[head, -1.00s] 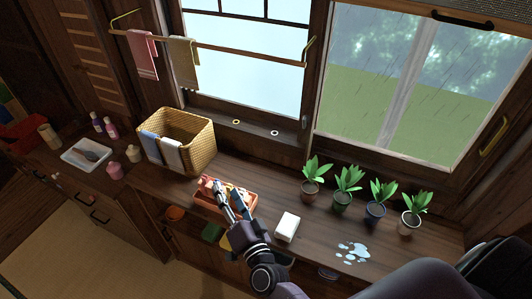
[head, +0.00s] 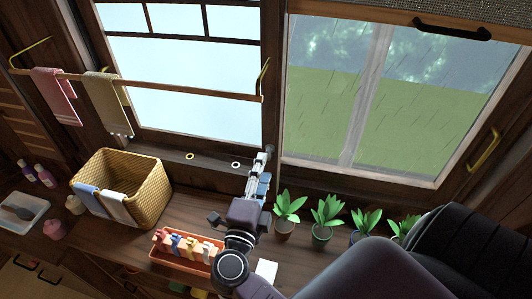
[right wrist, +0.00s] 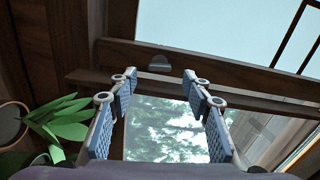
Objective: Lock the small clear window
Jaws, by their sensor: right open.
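The clear window (head: 185,85) with pale panes and dark bars is at the upper left of the head view. A pale pane (right wrist: 225,35) also shows in the right wrist view. My right gripper (head: 261,170) is near the lower right corner of its frame. In the right wrist view its fingers (right wrist: 160,75) are apart and empty. A small grey fitting (right wrist: 160,63) on the wooden rail shows between and beyond the fingertips; contact cannot be told. Two small rings, brass (head: 189,156) and white (head: 235,165), lie on the sill. My left gripper is out of view.
Potted plants (head: 287,207) stand right of my right gripper. A red tray (head: 170,254) of small items and a wicker basket (head: 152,195) are to the left. A towel rail (head: 200,89) crosses the window. A larger rainy window (head: 420,100) is at right.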

